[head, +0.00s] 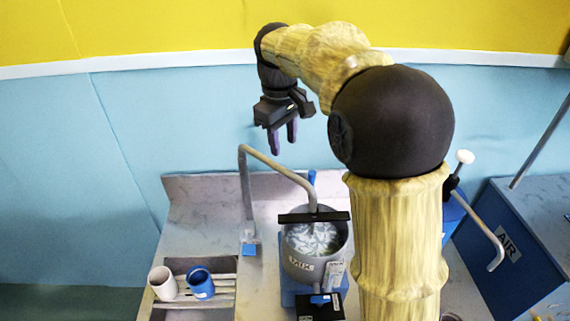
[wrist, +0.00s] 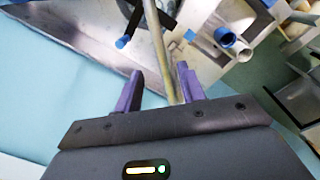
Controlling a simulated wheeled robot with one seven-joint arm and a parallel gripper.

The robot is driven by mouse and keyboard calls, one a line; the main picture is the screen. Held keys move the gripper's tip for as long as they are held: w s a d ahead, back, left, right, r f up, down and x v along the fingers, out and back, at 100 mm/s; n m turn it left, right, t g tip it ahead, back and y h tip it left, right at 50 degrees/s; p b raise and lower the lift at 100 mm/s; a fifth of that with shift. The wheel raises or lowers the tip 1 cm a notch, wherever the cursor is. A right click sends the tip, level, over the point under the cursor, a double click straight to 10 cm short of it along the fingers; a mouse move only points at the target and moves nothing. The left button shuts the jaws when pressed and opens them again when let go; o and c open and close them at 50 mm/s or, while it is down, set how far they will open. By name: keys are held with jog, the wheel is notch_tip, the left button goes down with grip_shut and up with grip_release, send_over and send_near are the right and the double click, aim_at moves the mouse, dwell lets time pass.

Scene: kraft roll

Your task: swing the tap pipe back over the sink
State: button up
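The grey tap pipe (head: 243,185) rises from its base beside the sink, bends over and slopes down right, its end over the grey mixing pot (head: 299,268). The sink (head: 205,262) is at the lower left, with slats across it. My gripper (head: 283,146) hangs above the pipe's bend, fingers pointing down, open and empty. In the wrist view the pipe (wrist: 157,40) runs down the picture and appears between my two purple fingertips (wrist: 160,75). The head view shows them above the pipe; I cannot tell the exact gap.
A dark bar crosses the pot's top. A blue box marked AIR (head: 510,245) stands at the right. The wall is behind the counter.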

aim_at(285, 169)
jog(key=f, duration=0.2)
jog(key=f+p, duration=0.1)
jog(key=f, duration=0.5)
jog(key=shift+w+d+f, duration=0.2)
jog(key=shift+w, duration=0.05)
grip_shut()
